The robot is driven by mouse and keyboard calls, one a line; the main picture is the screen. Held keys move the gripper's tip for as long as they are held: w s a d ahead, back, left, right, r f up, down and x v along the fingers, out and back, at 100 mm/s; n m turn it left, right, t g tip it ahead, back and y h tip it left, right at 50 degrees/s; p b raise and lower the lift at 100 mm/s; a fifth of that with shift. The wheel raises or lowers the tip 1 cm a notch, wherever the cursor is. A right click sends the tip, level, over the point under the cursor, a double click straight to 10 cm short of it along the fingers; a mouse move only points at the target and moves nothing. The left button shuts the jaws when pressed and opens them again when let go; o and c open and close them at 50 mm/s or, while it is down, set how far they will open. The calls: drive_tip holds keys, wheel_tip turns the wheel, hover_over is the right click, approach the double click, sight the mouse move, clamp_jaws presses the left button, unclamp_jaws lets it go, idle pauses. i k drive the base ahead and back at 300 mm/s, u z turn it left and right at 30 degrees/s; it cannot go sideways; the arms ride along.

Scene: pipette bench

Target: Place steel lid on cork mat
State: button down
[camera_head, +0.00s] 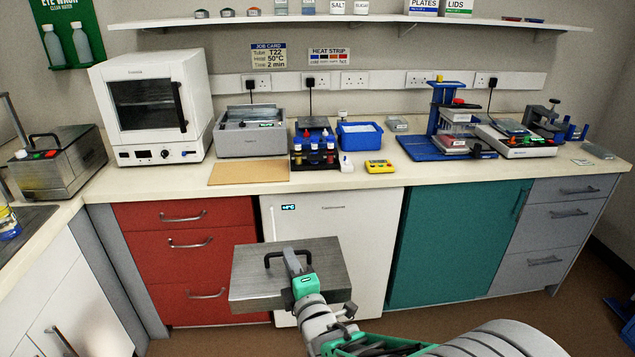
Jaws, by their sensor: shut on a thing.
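The steel lid (325,264) is a flat, brushed metal rectangle with a black bar handle (291,250) on top. My gripper (294,266) is shut on this handle and holds the lid in the air in front of the white fridge and the red drawers, apart from the worktop. The fingertips are partly hidden at the handle. The cork mat (249,172) is a tan rectangle lying flat on the worktop near its front edge, farther off and to the left of my gripper. Its surface is bare.
A grey water bath (250,134) stands right behind the mat, with a white oven (155,107) to the left. A rack of small bottles (314,152) and a yellow timer (379,167) are to the right. The worktop's front edge lies between lid and mat.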

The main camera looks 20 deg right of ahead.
sight(250, 171)
drive_tip(key=z, duration=0.25)
drive_tip(key=k, duration=0.3)
drive_tip(key=u, duration=0.95)
drive_tip(key=i, duration=0.75)
drive_tip(key=u, duration=0.3)
